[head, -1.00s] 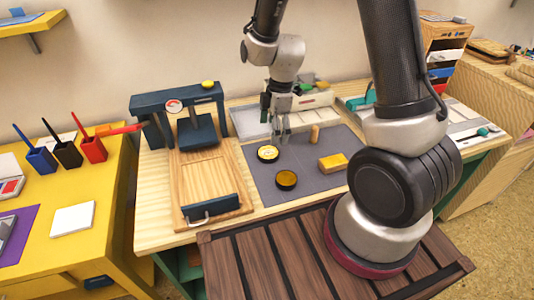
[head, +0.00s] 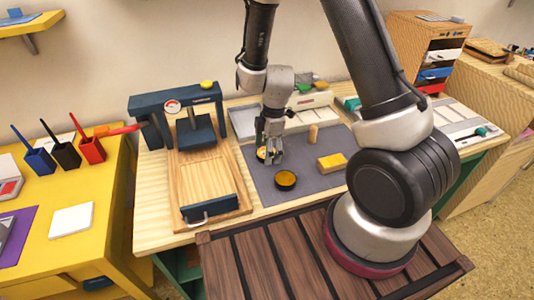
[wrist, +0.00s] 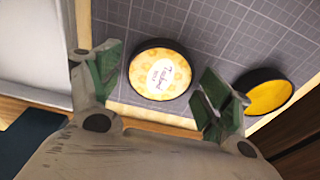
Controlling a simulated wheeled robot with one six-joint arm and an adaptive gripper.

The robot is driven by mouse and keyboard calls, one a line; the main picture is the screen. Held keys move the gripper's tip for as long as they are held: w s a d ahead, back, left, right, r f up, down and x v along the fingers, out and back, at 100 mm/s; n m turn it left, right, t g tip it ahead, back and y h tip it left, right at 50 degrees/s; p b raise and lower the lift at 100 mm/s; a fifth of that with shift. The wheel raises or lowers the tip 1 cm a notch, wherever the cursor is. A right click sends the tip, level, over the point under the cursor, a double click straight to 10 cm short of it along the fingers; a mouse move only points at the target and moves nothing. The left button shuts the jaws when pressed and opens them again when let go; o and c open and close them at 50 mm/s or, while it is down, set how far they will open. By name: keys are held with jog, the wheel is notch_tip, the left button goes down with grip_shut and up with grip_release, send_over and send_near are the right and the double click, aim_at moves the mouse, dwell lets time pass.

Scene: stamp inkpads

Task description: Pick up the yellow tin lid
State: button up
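The yellow tin lid (wrist: 160,73), round with a dark rim and a pale printed label, lies flat on the grey gridded mat. In the wrist view it sits between the two green-padded fingers of my gripper (wrist: 158,92), which is open and empty. In the head view my gripper (head: 269,157) is over the lid (head: 262,154) and hides most of it. I cannot tell how high the fingertips are above the mat.
A round dark tin with a yellow pad (head: 286,180) lies close by; it also shows beside the right finger in the wrist view (wrist: 267,97). A yellow block (head: 332,162) and a small wooden peg (head: 313,132) stand on the mat (head: 305,188). A dark press (head: 180,105) stands left.

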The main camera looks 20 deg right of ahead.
jog(key=c, duration=0.4)
